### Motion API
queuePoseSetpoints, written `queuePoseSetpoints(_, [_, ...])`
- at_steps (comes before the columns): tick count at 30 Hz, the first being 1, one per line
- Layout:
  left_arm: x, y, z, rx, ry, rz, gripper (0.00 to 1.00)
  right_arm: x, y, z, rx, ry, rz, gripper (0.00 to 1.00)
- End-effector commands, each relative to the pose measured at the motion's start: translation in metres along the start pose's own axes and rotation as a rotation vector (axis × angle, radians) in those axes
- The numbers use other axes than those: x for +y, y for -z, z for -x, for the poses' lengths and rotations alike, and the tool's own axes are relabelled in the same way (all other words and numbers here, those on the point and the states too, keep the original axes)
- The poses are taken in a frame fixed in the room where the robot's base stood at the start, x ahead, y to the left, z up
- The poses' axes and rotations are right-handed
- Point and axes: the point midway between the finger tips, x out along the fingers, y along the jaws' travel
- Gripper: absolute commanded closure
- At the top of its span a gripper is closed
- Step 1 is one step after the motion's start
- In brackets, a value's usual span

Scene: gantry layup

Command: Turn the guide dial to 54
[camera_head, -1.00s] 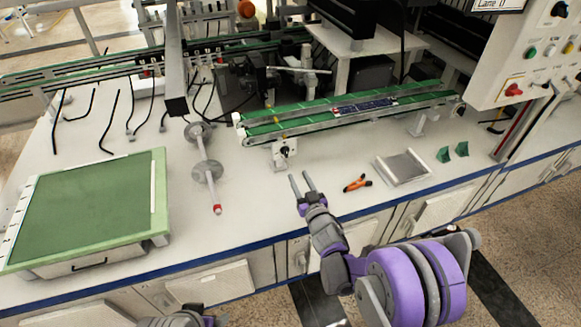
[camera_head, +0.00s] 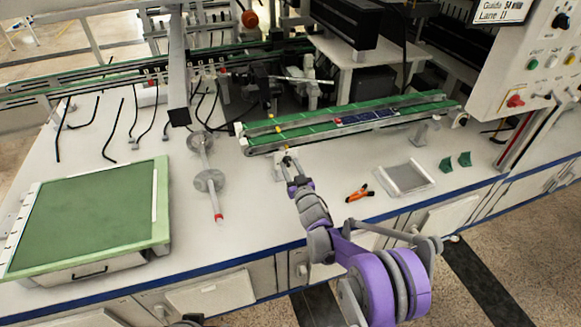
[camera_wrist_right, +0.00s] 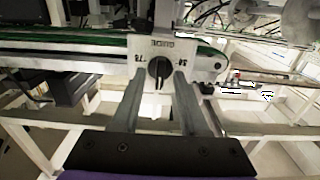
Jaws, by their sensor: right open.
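The guide dial (camera_wrist_right: 159,68) is a black round knob on a white plate below the green conveyor, with a label above it and scale numbers at either side. The numbers are too small to read surely. In the head view its white plate (camera_head: 279,168) is partly hidden by my right gripper (camera_head: 291,166). My right gripper (camera_wrist_right: 159,80) is open, with one fingertip at each side of the knob in the wrist view. I cannot tell whether the fingers touch it.
The green conveyor (camera_head: 340,122) runs just behind the dial. A sign (camera_head: 500,11) hangs at top right. The front bench strip is mostly clear.

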Motion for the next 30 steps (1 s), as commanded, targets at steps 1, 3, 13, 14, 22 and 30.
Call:
queuePoseSetpoints(1, [0.0000,0.0000,0.0000,0.000,0.000,0.000,0.21,0.0000,0.0000,0.0002,0.000,0.000,0.000,0.56])
queuePoseSetpoints(3, [0.0000,0.0000,0.0000,0.000,0.000,0.000,0.21,0.0000,0.0000,0.0002,0.000,0.000,0.000,0.60])
queuePoseSetpoints(13, [0.0000,0.0000,0.0000,0.000,0.000,0.000,0.21,0.0001,0.0000,0.0005,0.000,0.000,0.000,1.00])
queuePoseSetpoints(14, [0.0000,0.0000,0.0000,0.000,0.000,0.000,0.21,0.0001,0.0000,0.0005,0.000,0.000,0.000,1.00])
queuePoseSetpoints(22, [0.0000,0.0000,-0.0001,0.000,0.000,0.000,0.21,0.0001,0.0000,0.0005,0.000,0.000,0.008,1.00])
queuePoseSetpoints(30, [0.0000,-0.0004,-0.0011,0.000,0.000,0.000,0.21,-0.0004,0.0002,0.0005,0.000,0.000,0.106,1.00])
